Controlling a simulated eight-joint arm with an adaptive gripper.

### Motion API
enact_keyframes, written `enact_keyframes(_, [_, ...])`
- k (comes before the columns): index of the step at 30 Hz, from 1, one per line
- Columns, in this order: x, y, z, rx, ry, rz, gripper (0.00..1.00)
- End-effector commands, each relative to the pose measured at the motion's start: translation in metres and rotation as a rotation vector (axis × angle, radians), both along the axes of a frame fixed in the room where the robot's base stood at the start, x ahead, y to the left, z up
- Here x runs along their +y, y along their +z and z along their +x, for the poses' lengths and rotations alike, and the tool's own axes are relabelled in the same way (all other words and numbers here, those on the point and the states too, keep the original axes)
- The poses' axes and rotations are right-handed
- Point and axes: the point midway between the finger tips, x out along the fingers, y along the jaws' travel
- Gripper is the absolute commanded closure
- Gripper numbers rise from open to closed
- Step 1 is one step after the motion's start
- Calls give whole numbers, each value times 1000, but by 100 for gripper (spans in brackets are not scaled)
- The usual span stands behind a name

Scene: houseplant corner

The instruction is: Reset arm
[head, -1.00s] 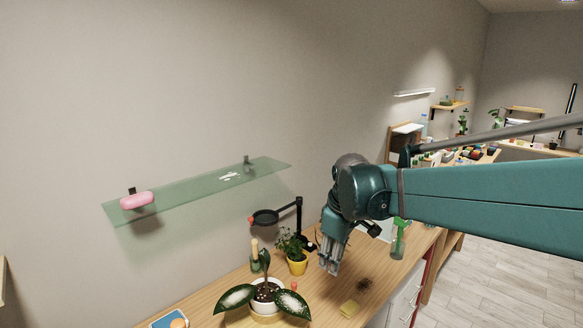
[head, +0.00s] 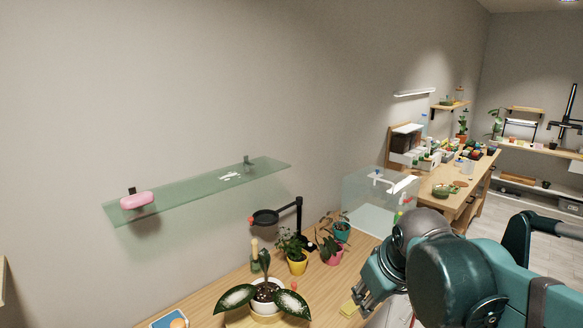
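My gripper (head: 366,299) is at the lower right in the head view, pointing down and left over the front edge of the wooden table. Its teal arm comes in from the right. Its fingers are partly seen from the side, and I cannot tell whether they are open or shut. I see nothing held in it. A yellow sponge-like piece (head: 348,309) lies on the table just left of the fingers, partly hidden.
A white-potted plant (head: 266,294), a yellow pot (head: 297,266), a pink pot (head: 332,256) and a teal pot (head: 341,232) stand on the table (head: 222,284). A black stand (head: 299,216) rises behind. A glass shelf (head: 200,191) holds a pink item (head: 137,201). A clear box (head: 372,205) stands behind my arm.

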Motion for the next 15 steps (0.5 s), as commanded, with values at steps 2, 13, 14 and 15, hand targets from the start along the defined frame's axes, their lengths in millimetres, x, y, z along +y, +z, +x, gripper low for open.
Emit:
enact_keyframes(2, [-5,-3,-13,-16,-37,16,71])
enact_keyframes(13, [-21,-24,-66,-90,-214,103,71])
enact_keyframes(14, [-23,-26,-70,-96,-228,111,71])
enact_keyframes(15, [-24,-29,-75,-104,-245,120,71])
